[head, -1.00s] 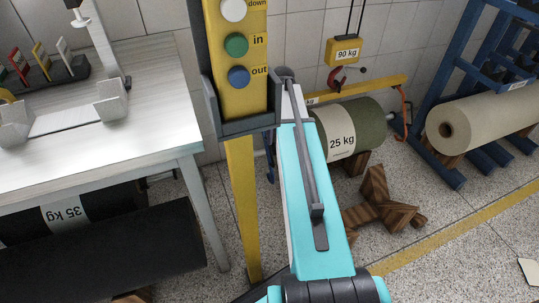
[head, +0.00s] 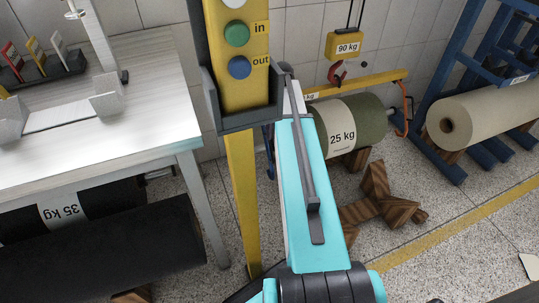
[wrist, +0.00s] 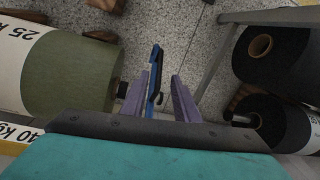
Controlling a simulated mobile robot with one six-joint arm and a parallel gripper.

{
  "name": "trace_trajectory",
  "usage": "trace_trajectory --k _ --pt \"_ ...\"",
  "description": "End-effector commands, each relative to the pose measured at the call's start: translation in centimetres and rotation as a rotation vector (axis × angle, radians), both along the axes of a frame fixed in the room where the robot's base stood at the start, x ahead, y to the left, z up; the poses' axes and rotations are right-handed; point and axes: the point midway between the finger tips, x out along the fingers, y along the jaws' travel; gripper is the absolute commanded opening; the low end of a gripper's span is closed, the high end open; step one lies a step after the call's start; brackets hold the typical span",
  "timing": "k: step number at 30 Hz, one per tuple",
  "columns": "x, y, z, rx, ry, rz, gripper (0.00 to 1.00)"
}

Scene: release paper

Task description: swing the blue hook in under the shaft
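In the wrist view, the blue hook (wrist: 155,78) stands between the two purple fingers of my gripper (wrist: 168,84). It lies close along the left finger, with a visible gap to the right finger. The gripper looks open. A short dark shaft end (wrist: 121,88) sticks out of the green roll (wrist: 70,75) to the left of the hook, with a small gap between them. The green roll with its 25 kg band also shows in the head view (head: 365,120). There, my arm hides the gripper and the roll's near end.
A yellow beam (head: 370,85) runs above the green roll, under a 90 kg hoist block (head: 344,45). Wooden blocks (head: 378,205) lie on the floor. A yellow post with buttons (head: 240,160) and a white table (head: 120,130) stand left. Dark rolls (wrist: 265,55) show right in the wrist view.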

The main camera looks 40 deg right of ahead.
Motion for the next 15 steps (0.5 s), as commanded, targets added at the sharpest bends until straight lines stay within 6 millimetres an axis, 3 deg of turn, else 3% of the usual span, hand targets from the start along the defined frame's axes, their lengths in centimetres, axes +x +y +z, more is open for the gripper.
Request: trace_trajectory --k 15 --pt "0.0 0.7 -7.6 0.001 0.002 -0.001 0.28"
